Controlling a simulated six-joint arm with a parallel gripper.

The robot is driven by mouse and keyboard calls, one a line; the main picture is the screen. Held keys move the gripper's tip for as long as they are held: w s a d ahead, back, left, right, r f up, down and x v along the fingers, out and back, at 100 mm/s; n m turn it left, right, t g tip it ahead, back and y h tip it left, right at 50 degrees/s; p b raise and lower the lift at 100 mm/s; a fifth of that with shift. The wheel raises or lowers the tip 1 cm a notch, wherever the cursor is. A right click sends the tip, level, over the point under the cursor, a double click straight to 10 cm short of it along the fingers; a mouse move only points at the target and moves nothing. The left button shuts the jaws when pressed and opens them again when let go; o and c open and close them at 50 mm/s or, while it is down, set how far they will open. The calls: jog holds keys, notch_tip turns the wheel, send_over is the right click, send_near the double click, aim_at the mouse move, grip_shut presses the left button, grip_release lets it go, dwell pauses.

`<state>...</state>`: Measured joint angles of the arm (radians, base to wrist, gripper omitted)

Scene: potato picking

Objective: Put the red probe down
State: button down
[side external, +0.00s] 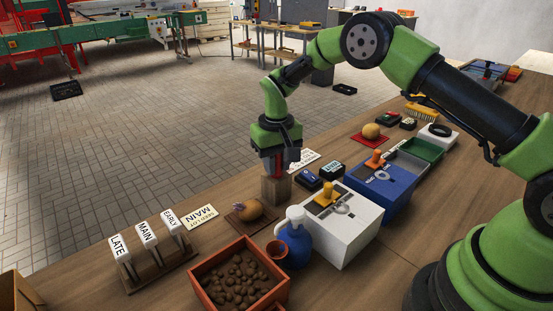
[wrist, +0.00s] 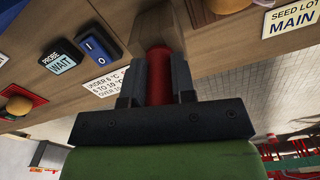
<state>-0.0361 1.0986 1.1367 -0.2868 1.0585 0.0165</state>
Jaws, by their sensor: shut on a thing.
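My gripper (side external: 278,162) is shut on the red probe (wrist: 159,75), whose red body stands between the two fingers in the wrist view. In the side view the probe (side external: 277,168) shows only as a small patch of red between the fingers. A wooden block (side external: 276,190) stands on the table directly below my gripper; it also shows in the wrist view (wrist: 148,22). The probe's lower end is hidden, so I cannot tell whether it sits in the block or just above it.
A potato (side external: 250,210) on a brown mat lies left of the block. The probe display (side external: 332,169) reading WAIT and a blue switch (side external: 307,179) stand to the right. A white box (side external: 338,225), a blue jug (side external: 295,243) and a crate of potatoes (side external: 210,266) stand nearer the camera.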

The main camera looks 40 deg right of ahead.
jog(key=c, duration=0.9)
grip_release()
jog(key=shift+c, duration=0.2)
jog(key=shift+r, duration=0.1)
notch_tip(320, 180, up, 12)
jog(key=shift+f, duration=0.1)
jog(key=shift+s+r, duration=0.1)
jog(key=shift+r, duration=0.65)
jog(key=s+r+t+y, duration=0.1)
jog(key=s+r+t, duration=0.3)
jog(key=s+r, duration=0.85)
jog(key=s+a+f+m+t+y, duration=0.1)
jog(key=s+f+t, duration=0.1)
jog(key=s, duration=1.2)
jog(key=shift+s+f+t, duration=0.15)
jog(key=shift+s+t, duration=0.1)
jog(key=shift+t, duration=0.35)
